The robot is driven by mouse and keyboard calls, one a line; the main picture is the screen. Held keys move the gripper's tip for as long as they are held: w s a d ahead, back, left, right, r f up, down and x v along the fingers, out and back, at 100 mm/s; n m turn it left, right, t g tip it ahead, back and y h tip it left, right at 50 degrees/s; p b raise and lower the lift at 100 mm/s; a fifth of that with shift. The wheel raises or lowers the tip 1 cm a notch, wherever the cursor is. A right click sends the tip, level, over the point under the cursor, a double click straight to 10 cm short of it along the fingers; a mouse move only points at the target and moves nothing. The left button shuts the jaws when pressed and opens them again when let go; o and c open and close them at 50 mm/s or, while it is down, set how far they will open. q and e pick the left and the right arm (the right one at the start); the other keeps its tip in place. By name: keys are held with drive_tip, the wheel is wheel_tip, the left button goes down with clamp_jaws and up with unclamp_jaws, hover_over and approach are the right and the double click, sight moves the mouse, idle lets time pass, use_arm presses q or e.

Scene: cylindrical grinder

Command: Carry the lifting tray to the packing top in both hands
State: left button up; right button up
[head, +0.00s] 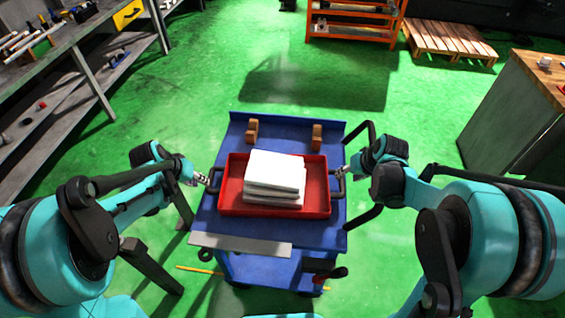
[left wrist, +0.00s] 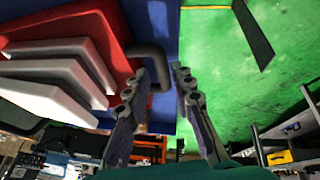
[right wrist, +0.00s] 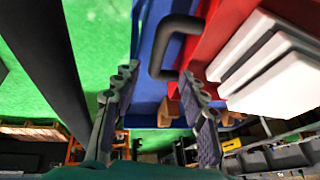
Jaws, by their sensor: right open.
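The lifting tray (head: 225,205) is a red shallow tray with a dark handle at each side, lying on a blue cart (head: 240,130). A stack of several white slabs (head: 275,170) lies in it. My left gripper (head: 203,179) is open at the left handle (head: 215,179); in the left wrist view the handle (left wrist: 158,62) is beside and partly behind one finger. My right gripper (head: 341,171) is open at the right handle; in the right wrist view the handle (right wrist: 160,50) lies between and beyond the fingers. A wood-topped cabinet (head: 545,66) stands at far right, possibly the packing top.
Two brown blocks (head: 317,136) stand on the cart's far side, and a grey plate (head: 240,245) lies along its near edge. Grey shelving (head: 90,70) is at left. An orange rack (head: 350,24) and a wooden pallet (head: 450,40) stand behind. Green floor between is clear.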

sight(342, 179)
use_arm(q)
drive_tip(key=shift+w+f, duration=0.1)
drive_tip(key=shift+w, duration=0.45)
use_arm(e)
drive_tip(key=shift+w+d+f, duration=0.15)
drive_tip(key=shift+w+d, duration=0.05)
drive_tip(key=shift+d, duration=0.1)
use_arm(q)
drive_tip(key=shift+d, duration=0.1)
drive_tip(key=shift+x, duration=3.9)
use_arm(e)
drive_tip(key=shift+x, duration=3.95)
use_arm(q)
drive_tip(key=c, duration=0.5)
use_arm(e)
drive_tip(key=c, duration=0.5)
use_arm(q)
clamp_jaws()
use_arm(e)
clamp_jaws()
